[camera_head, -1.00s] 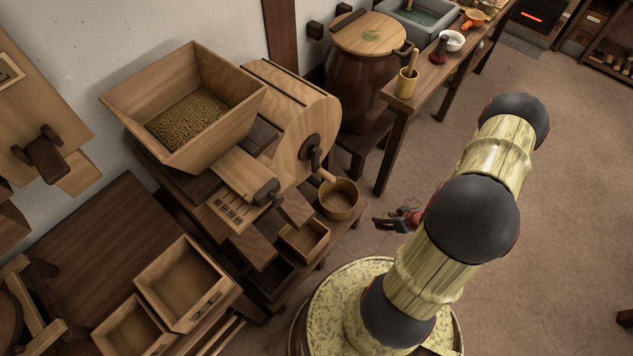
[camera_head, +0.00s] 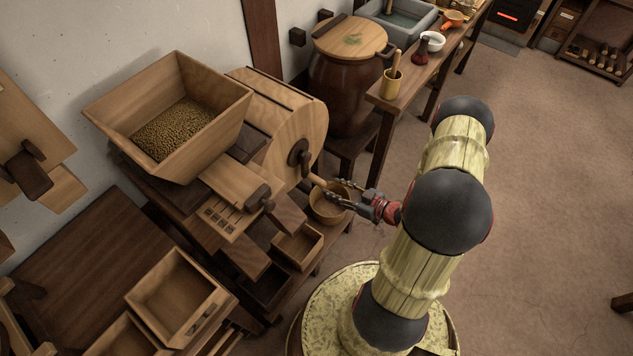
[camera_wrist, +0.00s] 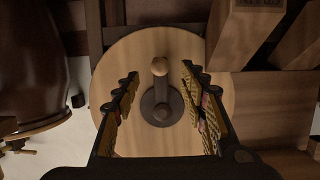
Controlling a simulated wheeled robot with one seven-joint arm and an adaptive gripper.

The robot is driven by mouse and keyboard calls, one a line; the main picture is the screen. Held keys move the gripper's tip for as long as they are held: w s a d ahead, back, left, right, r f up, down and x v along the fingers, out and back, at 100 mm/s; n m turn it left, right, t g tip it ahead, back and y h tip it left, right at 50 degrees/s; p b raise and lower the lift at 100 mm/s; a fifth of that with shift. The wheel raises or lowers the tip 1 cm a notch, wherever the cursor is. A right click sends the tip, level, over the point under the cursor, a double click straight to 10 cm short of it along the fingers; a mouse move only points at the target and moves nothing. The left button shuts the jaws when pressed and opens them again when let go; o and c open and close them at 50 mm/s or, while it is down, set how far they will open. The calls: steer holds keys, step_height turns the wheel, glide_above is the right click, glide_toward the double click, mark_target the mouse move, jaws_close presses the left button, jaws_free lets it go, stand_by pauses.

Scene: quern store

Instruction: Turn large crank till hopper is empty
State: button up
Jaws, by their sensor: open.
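The wooden hopper (camera_head: 110,110) stands on top of the mill and holds a bed of brown grain (camera_head: 172,128). The round wooden drum (camera_head: 292,118) beside it carries the large crank (camera_head: 299,153), a dark hub and arm with a pale wooden handle (camera_head: 318,181). In the wrist view the crank's dark arm (camera_wrist: 161,107) points up, and its round handle end (camera_wrist: 159,66) faces me. My gripper (camera_head: 335,192) is open at the handle, which shows between the two fingers (camera_wrist: 160,95) in the wrist view. I cannot tell whether either finger touches it.
Small open drawers (camera_head: 298,247) jut out under the mill. A big lidded barrel (camera_head: 345,90) stands behind, beside a bench (camera_head: 440,64) with small vessels.

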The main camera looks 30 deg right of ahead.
mark_target(325, 185)
steer(key=b+x, duration=0.2)
steer(key=x, duration=0.4)
steer(key=shift+w+a+f, duration=0.1)
steer(key=shift+w+f, duration=0.1)
steer(key=shift+w, duration=0.2)
steer(key=shift+w, duration=0.1)
steer(key=shift+c, duration=0.7)
jaws_close()
steer(key=shift+a, duration=0.15)
